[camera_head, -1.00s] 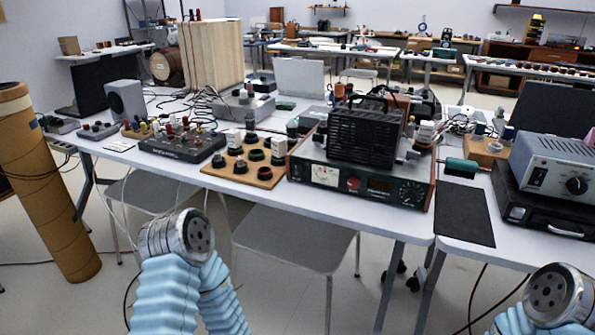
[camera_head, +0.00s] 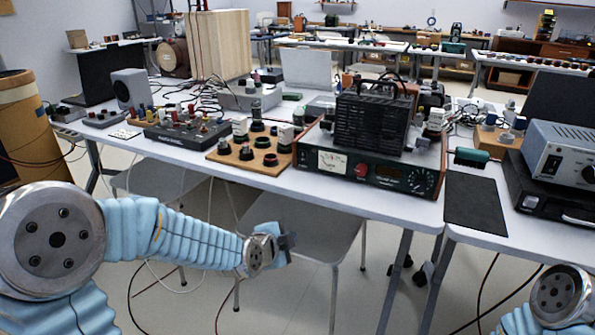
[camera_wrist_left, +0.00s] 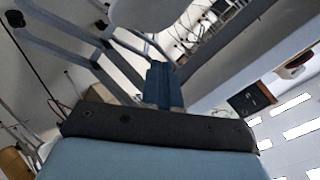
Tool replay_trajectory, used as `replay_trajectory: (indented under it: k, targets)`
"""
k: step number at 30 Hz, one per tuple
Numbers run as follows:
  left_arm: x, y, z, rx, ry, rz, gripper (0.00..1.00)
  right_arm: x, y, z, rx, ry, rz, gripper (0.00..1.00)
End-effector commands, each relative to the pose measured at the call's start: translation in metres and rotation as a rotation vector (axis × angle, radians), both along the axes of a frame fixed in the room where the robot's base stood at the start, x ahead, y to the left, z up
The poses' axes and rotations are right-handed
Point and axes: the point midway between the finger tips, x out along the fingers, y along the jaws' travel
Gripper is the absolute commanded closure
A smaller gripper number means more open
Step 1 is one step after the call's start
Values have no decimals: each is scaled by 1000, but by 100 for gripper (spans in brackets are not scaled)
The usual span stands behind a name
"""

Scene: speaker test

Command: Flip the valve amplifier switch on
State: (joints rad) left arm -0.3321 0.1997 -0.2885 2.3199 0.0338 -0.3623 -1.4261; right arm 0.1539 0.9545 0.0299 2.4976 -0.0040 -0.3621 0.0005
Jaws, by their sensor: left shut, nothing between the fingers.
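The valve amplifier (camera_head: 322,163) stands on the near edge of the front table. It has a dark green front with a white meter (camera_head: 332,163) and a red knob (camera_head: 361,170), wooden sides and a black slotted cage (camera_head: 372,122) on top. I cannot make out which small part of its front is the switch. My left gripper (camera_head: 288,243) is shut and empty, below and in front of the table edge, apart from the amplifier. My right gripper is out of view.
A wooden board (camera_head: 225,157) with several round parts lies left of the amplifier. A black mat (camera_head: 474,203) and a grey box with a knob (camera_head: 558,152) are to its right. A grey stool (camera_head: 290,215) stands under the table near my left gripper.

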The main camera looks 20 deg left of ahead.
Motion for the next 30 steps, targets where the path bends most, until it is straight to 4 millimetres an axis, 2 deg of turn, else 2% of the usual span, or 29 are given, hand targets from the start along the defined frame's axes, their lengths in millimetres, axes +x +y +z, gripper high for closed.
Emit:
replay_trajectory:
  k: [1,3,6,9,13,23,26,30]
  targets:
    - [4,5,36,73,-106,-40,100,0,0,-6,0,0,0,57]
    - [6,14,78,178,-224,-83,100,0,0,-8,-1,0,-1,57]
    - [3,25,121,293,-344,-114,100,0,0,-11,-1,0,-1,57]
    - [-1,33,145,364,-411,-129,100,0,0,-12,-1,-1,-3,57]
    - [-2,37,157,402,-443,-134,100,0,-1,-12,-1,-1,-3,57]
    - [-1,37,156,405,-442,-135,100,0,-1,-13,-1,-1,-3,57]
    - [6,35,154,406,-442,-137,100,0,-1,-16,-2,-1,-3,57]
    - [27,31,148,408,-442,-137,100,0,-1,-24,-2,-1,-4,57]
